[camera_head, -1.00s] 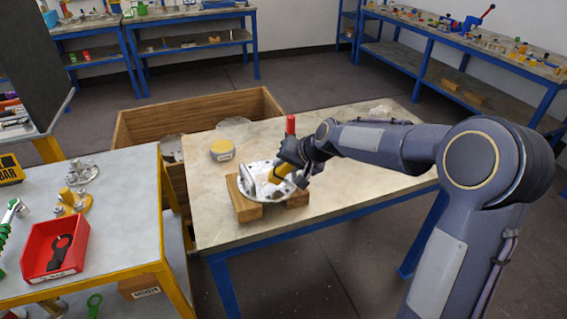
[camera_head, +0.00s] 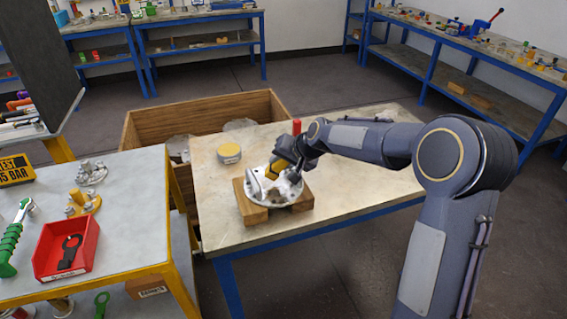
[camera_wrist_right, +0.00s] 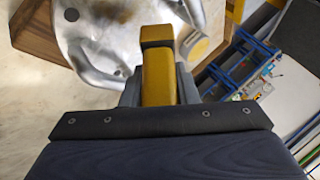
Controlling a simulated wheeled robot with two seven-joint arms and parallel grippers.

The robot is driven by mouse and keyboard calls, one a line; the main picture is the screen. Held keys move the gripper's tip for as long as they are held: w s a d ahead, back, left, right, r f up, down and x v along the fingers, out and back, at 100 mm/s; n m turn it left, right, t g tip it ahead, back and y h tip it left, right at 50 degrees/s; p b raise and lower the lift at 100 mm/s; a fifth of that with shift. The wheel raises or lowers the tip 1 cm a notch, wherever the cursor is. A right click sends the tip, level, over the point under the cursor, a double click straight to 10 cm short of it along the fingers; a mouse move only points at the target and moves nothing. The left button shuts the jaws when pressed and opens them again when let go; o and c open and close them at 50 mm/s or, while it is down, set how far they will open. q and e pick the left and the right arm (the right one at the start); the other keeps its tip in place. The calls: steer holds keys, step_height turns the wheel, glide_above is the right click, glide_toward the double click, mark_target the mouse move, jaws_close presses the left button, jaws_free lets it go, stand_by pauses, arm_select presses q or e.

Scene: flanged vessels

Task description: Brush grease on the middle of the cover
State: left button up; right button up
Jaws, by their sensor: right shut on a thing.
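The cover (camera_head: 262,197) is a silvery flanged disc with raised parts, resting on wooden blocks on the middle table. My right gripper (camera_head: 289,162) is above its far right side, shut on a yellow-bodied tool, which I take to be the brush (camera_head: 281,153). In the right wrist view, the brush (camera_wrist_right: 158,62) stands between the fingers with the cover (camera_wrist_right: 100,42) beyond it. Its bristles are hidden, so contact with the cover cannot be told. A round tub with a yellow top (camera_head: 229,151) stands farther back. My left gripper is out of view.
The wooden blocks (camera_head: 250,212) hold up the cover. A red upright thing (camera_head: 296,127) shows behind my right gripper, its foot hidden. An open wooden crate (camera_head: 200,112) stands behind the table. A side table (camera_head: 130,215) at left carries a red bin (camera_head: 50,262).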

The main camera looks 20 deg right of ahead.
mark_target(281, 171)
steer(key=shift+w+a+r+p, duration=0.15)
steer(key=shift+w+p, duration=0.4)
steer(key=shift+w, duration=0.95)
steer(key=shift+s+b, duration=0.45)
steer(key=shift+s, duration=0.3)
steer(key=shift+s+d+r+b, duration=0.15)
steer(key=shift+s+b, duration=0.25)
steer(key=shift+s, duration=1)
steer(key=shift+s+d+r+b, duration=0.15)
steer(key=shift+s+b, duration=0.25)
steer(key=shift+s, duration=0.95)
step_height(281, 171, up, 6)
steer(key=p, duration=0.5)
